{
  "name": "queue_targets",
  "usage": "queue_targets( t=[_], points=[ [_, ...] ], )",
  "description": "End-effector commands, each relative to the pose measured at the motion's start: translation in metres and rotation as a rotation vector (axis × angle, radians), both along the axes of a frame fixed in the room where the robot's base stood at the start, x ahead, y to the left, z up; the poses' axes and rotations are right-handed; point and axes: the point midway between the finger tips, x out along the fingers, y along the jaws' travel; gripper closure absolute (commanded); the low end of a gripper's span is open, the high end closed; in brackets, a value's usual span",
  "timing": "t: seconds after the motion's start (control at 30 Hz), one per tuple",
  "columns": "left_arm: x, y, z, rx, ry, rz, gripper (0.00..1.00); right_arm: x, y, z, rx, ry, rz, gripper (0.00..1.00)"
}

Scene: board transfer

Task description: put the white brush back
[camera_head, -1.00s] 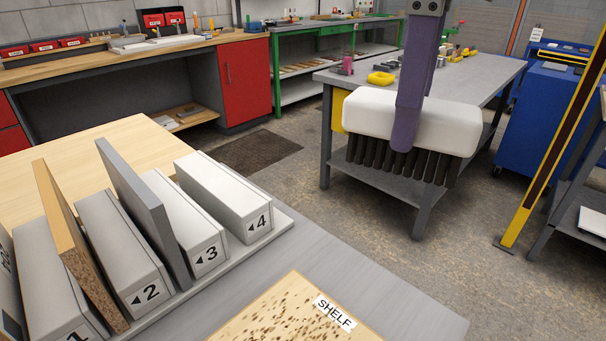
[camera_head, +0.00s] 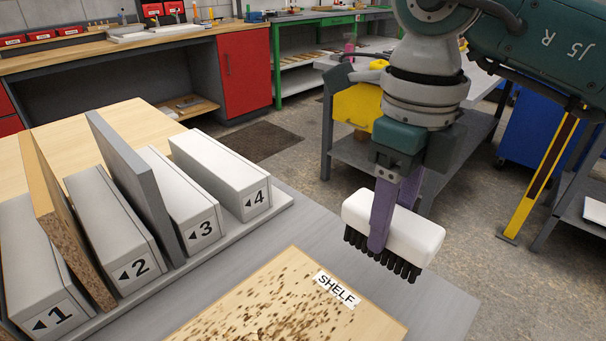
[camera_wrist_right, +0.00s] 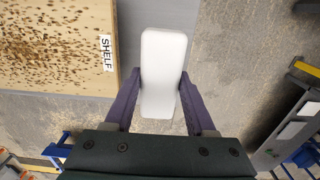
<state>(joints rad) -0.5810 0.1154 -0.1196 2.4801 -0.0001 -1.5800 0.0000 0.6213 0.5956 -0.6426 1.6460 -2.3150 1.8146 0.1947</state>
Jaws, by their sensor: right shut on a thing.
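The white brush (camera_head: 409,232) has a white block body and dark bristles pointing down. My right gripper (camera_head: 380,240) is shut on it, with one purple finger across its near side in the head view. The brush hangs in front of the grey table's right edge region, just right of the board marked SHELF. In the right wrist view the brush (camera_wrist_right: 163,75) lies between the two purple fingers (camera_wrist_right: 160,95), its long side running away from the gripper. Whether the bristles touch the table is unclear. My left gripper is not in view.
The speckled board marked SHELF (camera_head: 262,310) lies on the grey table (camera_head: 300,225). White blocks numbered 1 to 4 (camera_head: 222,172) stand in a row at left, with a brown board (camera_head: 55,215) and a grey board (camera_head: 135,185) upright between them. A workbench stands behind.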

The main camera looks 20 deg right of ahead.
Motion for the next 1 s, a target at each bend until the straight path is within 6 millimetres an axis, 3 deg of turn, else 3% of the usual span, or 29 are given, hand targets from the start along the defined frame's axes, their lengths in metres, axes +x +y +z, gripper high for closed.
queue_targets(
  t=[0.23, 0.67, 0.7, 0.93, 1.0],
  points=[
    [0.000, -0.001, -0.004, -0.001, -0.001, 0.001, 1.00, -0.001, 0.000, -0.038, 0.000, 0.003, 0.001, 0.89],
    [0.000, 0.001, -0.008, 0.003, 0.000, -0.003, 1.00, 0.000, 0.000, -0.046, -0.001, 0.001, 0.002, 0.89],
    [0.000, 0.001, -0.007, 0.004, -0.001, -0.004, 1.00, 0.000, 0.000, -0.044, -0.002, 0.001, 0.002, 0.41],
    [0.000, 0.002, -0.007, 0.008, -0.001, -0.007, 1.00, -0.001, 0.000, -0.044, -0.002, 0.001, 0.001, 0.15],
    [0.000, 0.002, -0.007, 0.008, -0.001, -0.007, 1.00, -0.001, 0.000, -0.044, -0.002, 0.001, 0.001, 0.14]
  ],
)
